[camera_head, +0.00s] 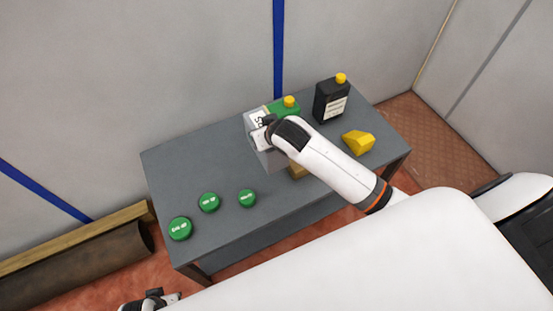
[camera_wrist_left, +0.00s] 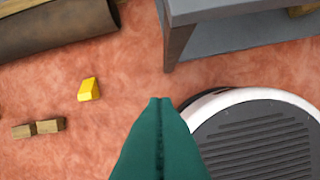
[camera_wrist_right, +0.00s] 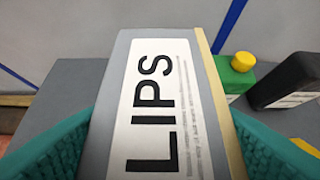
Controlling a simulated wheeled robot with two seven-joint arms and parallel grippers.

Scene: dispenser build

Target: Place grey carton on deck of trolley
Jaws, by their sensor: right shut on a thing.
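The grey carton (camera_head: 272,160) is at the back middle of the grey table, partly hidden by my right arm. In the right wrist view the grey carton (camera_wrist_right: 118,62) fills the middle, with a white label reading "LIPS" and a tan strip along one edge. My right gripper (camera_head: 264,136) is shut on it, a teal finger on each side. I cannot tell whether the carton touches the table. My left gripper (camera_wrist_left: 160,100) is shut and empty, low over the reddish floor in front of the table. I see no trolley in any view.
On the grey table (camera_head: 185,162) stand a green bottle (camera_head: 286,107), a black bottle (camera_head: 330,102), a yellow block (camera_head: 358,143) and three green discs (camera_head: 209,202). A wooden block (camera_head: 298,171) is partly hidden. A dark pipe (camera_head: 90,262) and a yellow piece (camera_wrist_left: 89,89) lie on the floor.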

